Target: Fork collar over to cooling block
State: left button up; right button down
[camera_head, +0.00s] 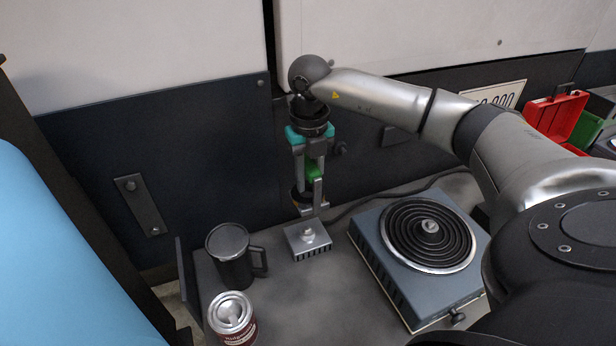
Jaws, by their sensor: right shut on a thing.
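The cooling block (297,243), a small silver finned block with a short knob on top, sits on the grey bench top. My right gripper (311,204) points down just above and behind it in the picture. It is shut on a small dark part with a brass-coloured edge, which I take as the fork collar (297,198). The fingers hide much of the collar. The collar appears raised above the block and apart from it; the exact gap is hard to tell. My left gripper is not in view.
A hot plate (369,262) with a black coil stands right of the block. A cable runs behind. A red case (556,115) lies at far right. Bare bench lies in front of the block.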

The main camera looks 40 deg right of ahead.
jog(key=shift+r, duration=0.1)
dwell(0.3)
jog(key=shift+f+b, duration=2.7)
jog(key=shift+f, duration=1.9)
jog(key=shift+w+f, duration=0.1)
jog(key=shift+f, duration=0.05)
jog(key=shift+f+b, duration=0.3)
jog(key=shift+f, duration=0.25)
jog(key=shift+f, duration=0.85)
